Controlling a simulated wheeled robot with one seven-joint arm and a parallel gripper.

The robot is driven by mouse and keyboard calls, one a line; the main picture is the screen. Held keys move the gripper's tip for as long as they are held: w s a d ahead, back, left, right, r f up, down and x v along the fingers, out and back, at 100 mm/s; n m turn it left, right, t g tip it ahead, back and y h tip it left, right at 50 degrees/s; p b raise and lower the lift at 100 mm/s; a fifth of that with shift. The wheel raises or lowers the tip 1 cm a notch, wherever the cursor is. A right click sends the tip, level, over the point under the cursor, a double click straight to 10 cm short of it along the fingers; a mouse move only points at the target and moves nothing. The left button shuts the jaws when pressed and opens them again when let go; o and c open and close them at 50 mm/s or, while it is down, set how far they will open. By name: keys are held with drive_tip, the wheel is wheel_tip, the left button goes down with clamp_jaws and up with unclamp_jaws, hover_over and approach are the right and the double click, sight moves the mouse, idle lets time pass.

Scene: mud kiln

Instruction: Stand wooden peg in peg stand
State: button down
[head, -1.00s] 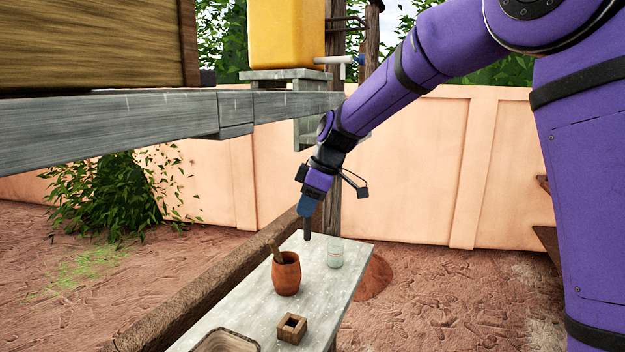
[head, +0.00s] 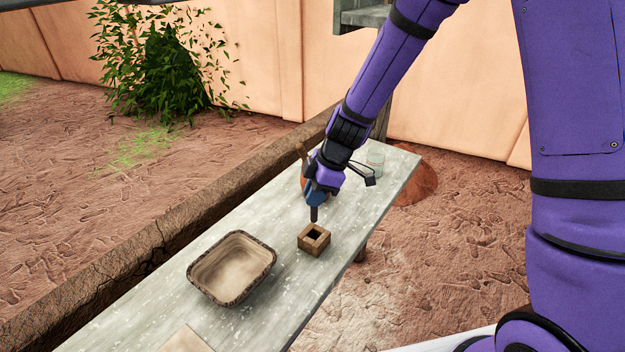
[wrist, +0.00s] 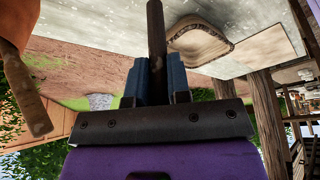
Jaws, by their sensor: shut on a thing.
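The wooden peg (head: 314,214) is dark and slim and points down from my gripper (head: 314,197). In the wrist view the peg (wrist: 156,35) sits between the two blue fingers of my gripper (wrist: 157,82), which is shut on it. The peg stand (head: 313,239) is a small square wooden block with a dark square hole in its top, resting on the grey bench. In the head view the peg's lower end is just above the stand's back edge; I cannot tell the exact gap. I cannot make out the stand in the wrist view.
The grey bench (head: 220,320) runs diagonally. A shallow basin (head: 232,268) stands left of the stand. A clay pot (head: 304,182) is partly hidden behind my gripper, and a glass jar (head: 375,158) stands at the far end. A flat pale board (head: 187,340) lies at the near end.

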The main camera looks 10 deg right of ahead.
sight(314, 219)
drive_tip(key=shift+f, duration=4.05)
drive_tip(key=c, duration=1)
unclamp_jaws()
drive_tip(key=shift+r, duration=0.1)
drive_tip(key=v, duration=1)
drive_tip(key=shift+d+r, duration=0.25)
